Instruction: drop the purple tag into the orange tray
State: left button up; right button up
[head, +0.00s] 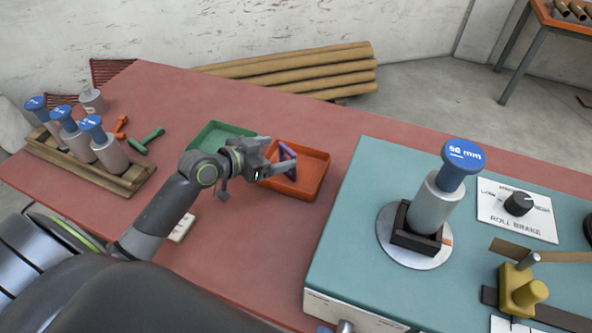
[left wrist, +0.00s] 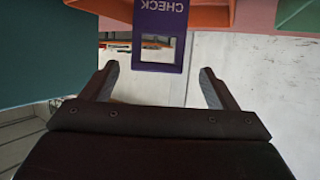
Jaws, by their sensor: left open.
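The purple tag (head: 288,153) shows at my left gripper's fingertips, over the orange tray (head: 314,166) in the head view. In the left wrist view the tag (left wrist: 160,30) bears the word CHECK, upside down, and has a square hole near its end. My left gripper (head: 278,160) is open. In the left wrist view its fingers (left wrist: 158,78) stand apart on either side of the tag's near end, with gaps at both sides. The orange tray's wall (left wrist: 212,14) lies behind the tag. I cannot tell whether the tag touches the tray. My right gripper is not in view.
A green tray (head: 214,133) stands left of the orange one. A wooden rack (head: 95,170) with blue-topped cylinders is at the left, beside a green T-handle (head: 146,141). The teal winder (head: 350,240) with a 56 mm mandrel (head: 437,203) is at the right.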

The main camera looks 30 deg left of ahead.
pick_arm(q)
jog(key=p+v, duration=0.2)
jog(key=v, duration=1.3)
